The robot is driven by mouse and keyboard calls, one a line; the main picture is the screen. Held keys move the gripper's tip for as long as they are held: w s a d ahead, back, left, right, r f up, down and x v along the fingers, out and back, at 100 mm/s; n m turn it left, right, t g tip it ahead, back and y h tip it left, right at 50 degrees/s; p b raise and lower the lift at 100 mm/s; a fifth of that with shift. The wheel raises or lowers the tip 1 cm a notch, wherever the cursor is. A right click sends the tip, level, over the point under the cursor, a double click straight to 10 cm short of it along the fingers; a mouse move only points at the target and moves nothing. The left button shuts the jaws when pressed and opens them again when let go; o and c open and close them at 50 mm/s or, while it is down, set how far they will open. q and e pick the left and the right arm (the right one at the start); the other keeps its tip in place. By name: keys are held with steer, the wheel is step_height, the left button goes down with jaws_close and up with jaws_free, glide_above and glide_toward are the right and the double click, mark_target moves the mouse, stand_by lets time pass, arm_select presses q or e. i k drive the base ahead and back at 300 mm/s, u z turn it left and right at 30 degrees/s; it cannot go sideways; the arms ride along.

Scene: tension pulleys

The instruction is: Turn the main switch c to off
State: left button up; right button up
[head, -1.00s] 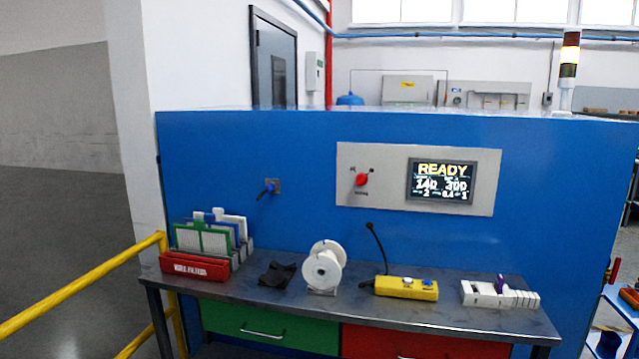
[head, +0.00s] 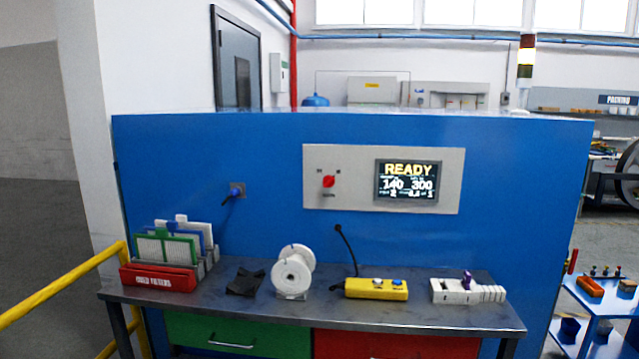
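A red rotary switch (head: 328,182) sits on the grey control panel (head: 312,160) on the blue machine wall. Small labels stand around it, too small to read surely, so I cannot tell whether it is main switch c. To its right on the same panel, a screen (head: 405,181) reads READY with the numbers 140 and 300. A blue handle or plug (head: 236,190) is mounted on the wall left of the panel. Neither of my grippers shows in the head view.
A metal bench (head: 240,312) stands before the wall. It holds a red filter box (head: 158,279), a white spool (head: 293,272), a yellow control box (head: 376,290) and a white block (head: 455,291). A yellow rail (head: 62,285) is at left; a blue cart (head: 598,305) is at right.

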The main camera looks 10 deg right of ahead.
mark_target(329, 181)
steer(key=i, duration=0.9)
